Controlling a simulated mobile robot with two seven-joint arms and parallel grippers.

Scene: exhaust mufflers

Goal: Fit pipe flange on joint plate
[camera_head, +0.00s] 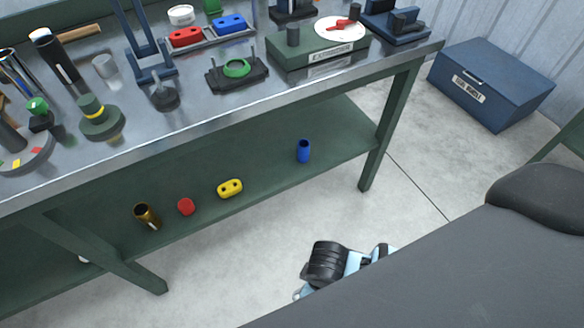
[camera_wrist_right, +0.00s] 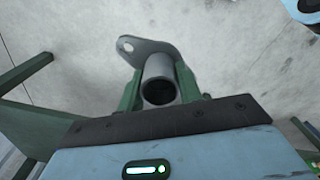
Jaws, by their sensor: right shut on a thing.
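In the right wrist view, my right gripper (camera_wrist_right: 159,93) is shut on the pipe flange (camera_wrist_right: 145,49). It is a grey metal pipe stub with a flat flange plate at its far end. The two green fingers sit on either side of the pipe, and its open dark end faces the camera. One bolt hole shows in the flange's left ear. The right ear is partly hidden. In the head view, a black plate with a green ring (camera_head: 237,68) lies near the bench's front edge; I cannot tell if it is the joint plate. My left gripper is not in view.
The metal-topped workbench (camera_head: 205,98) holds red and blue blocks, a green box with a white disc (camera_head: 341,29), and several stands. Its lower shelf (camera_head: 270,160) holds a blue cup and small parts. A blue chest (camera_head: 491,83) stands on the floor at right.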

